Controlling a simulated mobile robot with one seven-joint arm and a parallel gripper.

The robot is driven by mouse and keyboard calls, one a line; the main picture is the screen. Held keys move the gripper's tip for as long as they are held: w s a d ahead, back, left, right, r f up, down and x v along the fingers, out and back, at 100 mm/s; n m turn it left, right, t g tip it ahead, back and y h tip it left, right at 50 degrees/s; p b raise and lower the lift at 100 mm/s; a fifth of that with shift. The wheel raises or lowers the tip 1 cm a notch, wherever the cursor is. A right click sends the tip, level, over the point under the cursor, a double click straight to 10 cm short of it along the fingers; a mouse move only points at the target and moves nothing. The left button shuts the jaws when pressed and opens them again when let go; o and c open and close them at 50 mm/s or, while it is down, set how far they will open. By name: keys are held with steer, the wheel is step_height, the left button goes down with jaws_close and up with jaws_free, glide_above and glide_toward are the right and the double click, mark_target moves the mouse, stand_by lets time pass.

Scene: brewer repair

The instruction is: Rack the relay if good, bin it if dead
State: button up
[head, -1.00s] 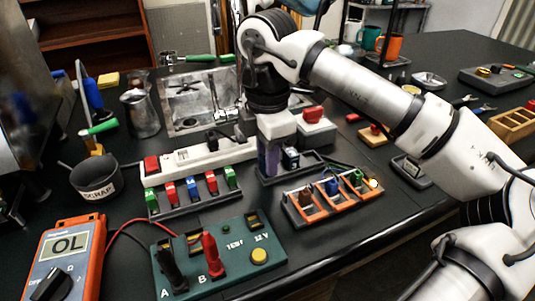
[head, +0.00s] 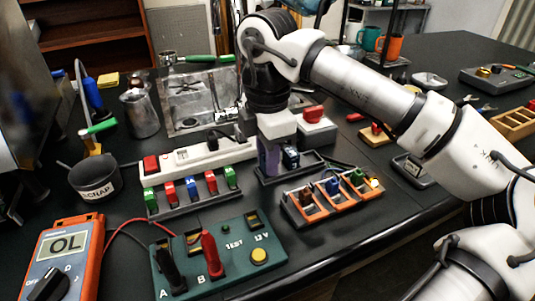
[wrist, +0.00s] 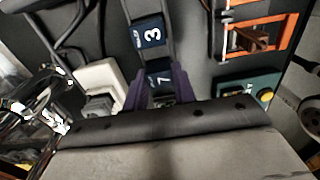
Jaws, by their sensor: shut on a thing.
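My gripper (head: 270,165) points down over a dark tray (head: 318,163) behind the orange-framed rack. In the wrist view its purple fingers (wrist: 160,92) are shut on a dark blue relay marked 7 (wrist: 160,77). Whether the relay still touches the tray cannot be told. Another dark relay, marked 3 (wrist: 151,36), stands beside it in the tray and also shows in the head view (head: 291,156). The green test box (head: 221,262) has a black probe A, a red probe B and a yellow button. The scrap bin (head: 95,190) stands at the left.
The orange-framed rack (head: 322,214) holds brown, blue and green parts. A grey holder (head: 193,206) carries several coloured pieces beside a white power strip (head: 208,152). An orange multimeter (head: 66,255) reads OL, with a red lead. Bare bench lies right of the test box.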

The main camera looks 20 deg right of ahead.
steer(key=o, duration=1.1)
steer(key=shift+c, duration=0.2)
step_height(320, 180, up, 14)
steer(key=p, duration=0.8)
steer(key=shift+p, duration=0.4)
steer(key=shift+f, duration=0.15)
